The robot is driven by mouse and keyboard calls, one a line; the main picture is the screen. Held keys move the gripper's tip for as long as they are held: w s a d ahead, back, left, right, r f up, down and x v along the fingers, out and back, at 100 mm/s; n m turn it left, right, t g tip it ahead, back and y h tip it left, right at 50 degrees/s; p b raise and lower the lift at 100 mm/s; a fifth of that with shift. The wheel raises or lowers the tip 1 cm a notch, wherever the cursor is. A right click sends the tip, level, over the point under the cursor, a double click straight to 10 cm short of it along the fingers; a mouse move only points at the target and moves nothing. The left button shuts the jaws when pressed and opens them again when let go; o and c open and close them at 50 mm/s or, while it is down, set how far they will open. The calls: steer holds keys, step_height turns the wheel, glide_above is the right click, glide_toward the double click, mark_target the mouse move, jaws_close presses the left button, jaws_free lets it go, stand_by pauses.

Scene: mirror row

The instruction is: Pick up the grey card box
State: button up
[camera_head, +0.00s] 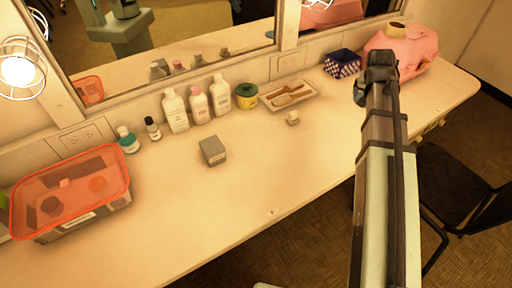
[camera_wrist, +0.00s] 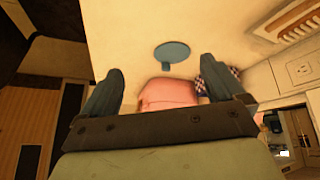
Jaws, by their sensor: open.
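The grey card box (camera_head: 212,151) sits on the counter near its middle, in front of the row of bottles. It is small and block-shaped, with a pale label on its front side. My gripper (camera_head: 372,88) is raised at the right of the head view, well to the right of the box and apart from it. In the wrist view my gripper (camera_wrist: 160,85) shows two dark fingers spread wide with nothing held between them. The grey card box does not show in the wrist view.
White bottles (camera_head: 197,104) stand along the mirror, with a yellow-green tub (camera_head: 246,96) and a brush tray (camera_head: 290,95) beside them. A red-lidded bin (camera_head: 72,190) is at left. A pink case (camera_head: 408,48) and a blue basket (camera_head: 342,64) are at right. The front counter is clear.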

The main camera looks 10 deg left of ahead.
steer(key=s+a+n+y, duration=0.2)
steer(key=s+a+n, duration=0.15)
steer(key=a, duration=1.15)
steer(key=n+g+y, duration=0.3)
steer(key=n+y, duration=0.1)
steer(key=n, duration=0.4)
glide_toward(212, 145)
steer(key=shift+a+x, duration=0.25)
steer(key=shift+x, duration=1)
steer(key=shift+a+x, duration=0.2)
steer(key=shift+x, duration=1.05)
steer(key=shift+s, duration=0.1)
steer(key=shift+d+x, duration=0.15)
steer(key=shift+x, duration=1.1)
steer(key=shift+d+x, duration=0.15)
steer(key=shift+x, duration=1.15)
steer(key=shift+c, duration=0.3)
